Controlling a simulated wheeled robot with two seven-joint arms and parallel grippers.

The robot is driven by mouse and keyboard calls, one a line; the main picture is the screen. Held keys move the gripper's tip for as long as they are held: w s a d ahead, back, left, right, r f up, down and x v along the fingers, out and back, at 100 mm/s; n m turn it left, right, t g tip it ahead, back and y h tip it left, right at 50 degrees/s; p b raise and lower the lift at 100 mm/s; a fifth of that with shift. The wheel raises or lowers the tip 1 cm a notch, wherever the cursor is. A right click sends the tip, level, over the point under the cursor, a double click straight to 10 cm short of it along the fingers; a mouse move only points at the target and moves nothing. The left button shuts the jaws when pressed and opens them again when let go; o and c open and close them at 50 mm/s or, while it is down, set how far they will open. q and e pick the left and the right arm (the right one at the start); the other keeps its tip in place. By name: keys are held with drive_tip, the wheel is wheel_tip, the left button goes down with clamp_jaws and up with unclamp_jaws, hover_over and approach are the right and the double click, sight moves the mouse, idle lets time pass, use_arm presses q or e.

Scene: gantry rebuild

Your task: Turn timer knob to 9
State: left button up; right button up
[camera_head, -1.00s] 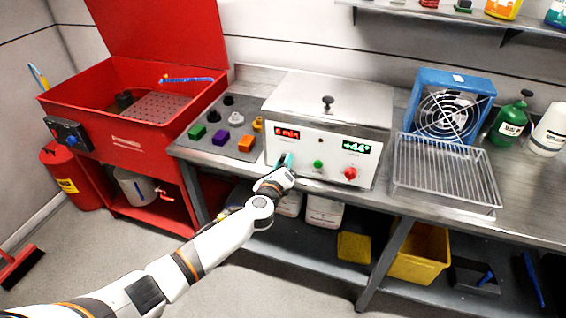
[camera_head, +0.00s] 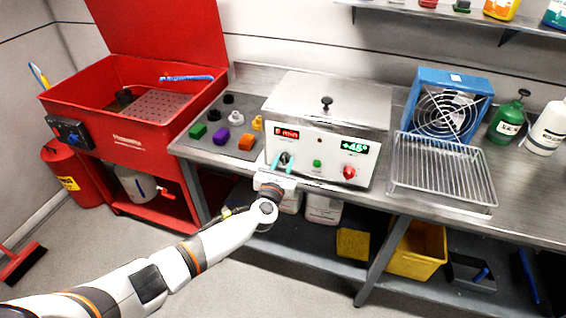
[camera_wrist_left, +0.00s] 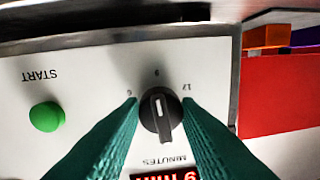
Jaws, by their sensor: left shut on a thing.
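The timer knob (camera_head: 284,157) is on the left of the white front panel of a steel heating unit (camera_head: 330,98). In the left wrist view, which shows the panel upside down, the knob (camera_wrist_left: 160,112) is black with a white pointer line. The pointer aims up the picture at a small mark resembling 9; other marks sit to each side. My left gripper (camera_head: 282,164) is shut on the knob, its teal fingers on both sides. The red timer display (camera_head: 286,134) is too blurred to read surely; its lower part is cut off in the wrist view. My right gripper is not in view.
A green START button (camera_wrist_left: 47,117) and a red knob (camera_head: 349,172) share the panel. A wire rack (camera_head: 443,168) and a blue fan (camera_head: 450,104) stand to the right. Coloured blocks lie on a grey mat (camera_head: 205,152) to the left, beside a red wash tub (camera_head: 120,125).

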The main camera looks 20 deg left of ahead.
use_arm(q)
drive_tip(key=shift+f+m, duration=0.15)
drive_tip(key=shift+m, duration=0.55)
drive_tip(key=o, duration=1)
drive_tip(key=shift+c, duration=0.2)
drive_tip(key=shift+s, duration=0.1)
drive_tip(key=s, duration=1.2)
drive_tip(key=shift+d, duration=0.15)
drive_tip(key=shift+w, duration=0.1)
